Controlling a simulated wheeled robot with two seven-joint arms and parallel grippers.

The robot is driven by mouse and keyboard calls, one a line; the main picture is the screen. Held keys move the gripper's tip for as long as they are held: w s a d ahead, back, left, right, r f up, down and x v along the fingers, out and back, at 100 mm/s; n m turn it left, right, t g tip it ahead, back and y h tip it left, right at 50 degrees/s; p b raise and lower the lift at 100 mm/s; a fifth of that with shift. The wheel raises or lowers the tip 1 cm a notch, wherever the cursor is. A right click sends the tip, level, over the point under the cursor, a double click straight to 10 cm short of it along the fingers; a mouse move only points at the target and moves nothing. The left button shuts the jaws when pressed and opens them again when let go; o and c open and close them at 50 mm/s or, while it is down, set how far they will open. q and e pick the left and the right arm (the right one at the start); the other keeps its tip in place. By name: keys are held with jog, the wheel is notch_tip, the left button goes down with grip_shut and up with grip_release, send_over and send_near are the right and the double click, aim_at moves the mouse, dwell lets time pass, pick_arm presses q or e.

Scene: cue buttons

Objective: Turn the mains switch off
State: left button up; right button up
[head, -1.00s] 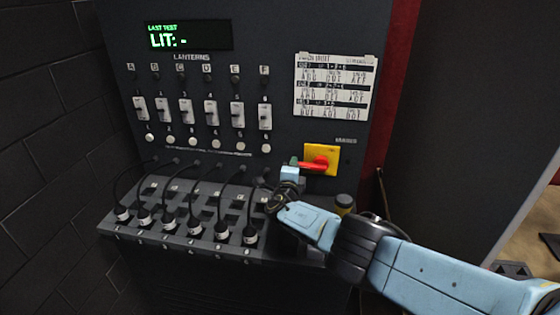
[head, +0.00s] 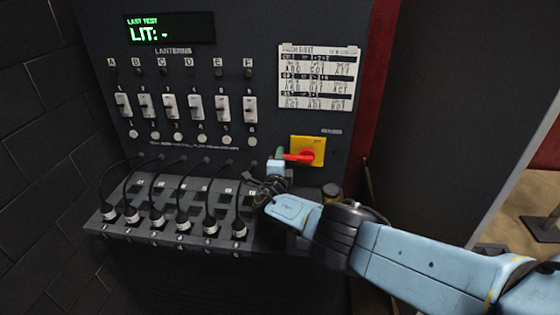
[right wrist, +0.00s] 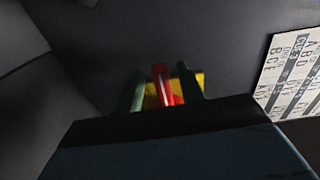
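The mains switch is a red handle (head: 298,157) on a yellow plate (head: 318,147) at the right of the dark panel. The handle lies about level, its end pointing left. My right gripper (head: 280,155) is at the handle's left end. In the right wrist view, the red handle (right wrist: 161,84) stands between the two fingers of my right gripper (right wrist: 163,80), with the yellow plate (right wrist: 180,88) behind. Narrow gaps show on both sides of the handle, so the fingers look open around it. My left gripper is out of view.
The panel carries a lit display (head: 170,30), a row of lantern switches (head: 195,107) and a printed sheet (head: 318,78). Below, a ledge (head: 160,238) holds several black plugs with cables, close to my right gripper's left. A dark knob (head: 332,191) is below the switch.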

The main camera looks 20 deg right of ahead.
jog(key=shift+s, duration=0.1)
jog(key=shift+p+v, duration=2.2)
jog(key=shift+v, duration=4.45)
jog(key=shift+f, duration=0.1)
